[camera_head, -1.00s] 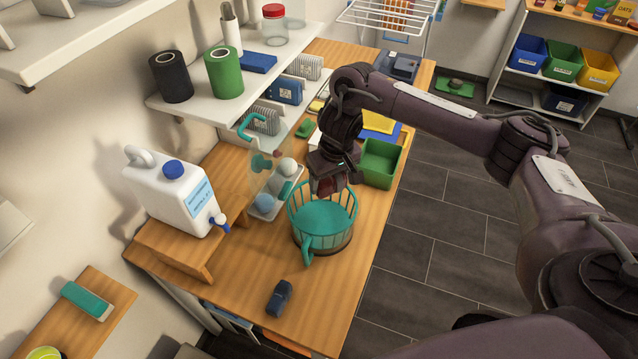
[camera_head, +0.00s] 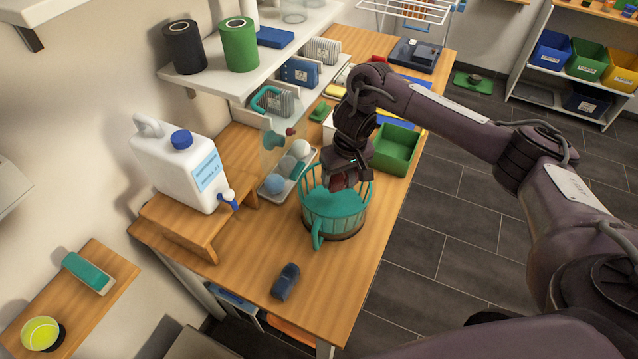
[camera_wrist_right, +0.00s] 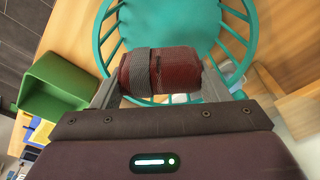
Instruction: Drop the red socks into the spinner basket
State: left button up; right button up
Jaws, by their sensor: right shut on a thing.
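The spinner basket (camera_head: 335,213) is a teal slatted basket with a handle, standing on the wooden table. My right gripper (camera_head: 343,180) is over the basket's back rim, pointing down. It is shut on the red socks (camera_wrist_right: 162,76), a dark red roll with a grey band. In the right wrist view the roll lies across between the two fingers (camera_wrist_right: 160,92), with the teal basket (camera_wrist_right: 108,40) ring behind it. In the head view the socks (camera_head: 338,182) show only partly, at the basket's rim. I cannot tell how deep they are. My left gripper is not in view.
A green bin (camera_head: 397,150) stands right behind the basket. A tray with balls (camera_head: 288,172) is to its left, and a white jug (camera_head: 180,165) stands on a wooden riser. A dark blue object (camera_head: 285,281) lies in front. The table's right edge is close.

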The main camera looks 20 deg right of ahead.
jog(key=o, duration=0.7)
jog(key=shift+c, duration=0.2)
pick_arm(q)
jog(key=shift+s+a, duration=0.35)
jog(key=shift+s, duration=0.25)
pick_arm(e)
jog(key=o, duration=0.4)
jog(key=shift+r, duration=0.15)
jog(key=r+p, duration=0.1)
jog(key=r, duration=0.1)
jog(key=r+p, duration=0.1)
jog(key=r, duration=0.3)
jog(key=shift+s+r+p, duration=0.15)
jog(key=shift+s+p, duration=0.25)
jog(key=shift+s+r, duration=0.2)
jog(key=shift+r, duration=0.4)
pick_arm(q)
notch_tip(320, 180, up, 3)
pick_arm(e)
jog(key=shift+f, duration=0.1)
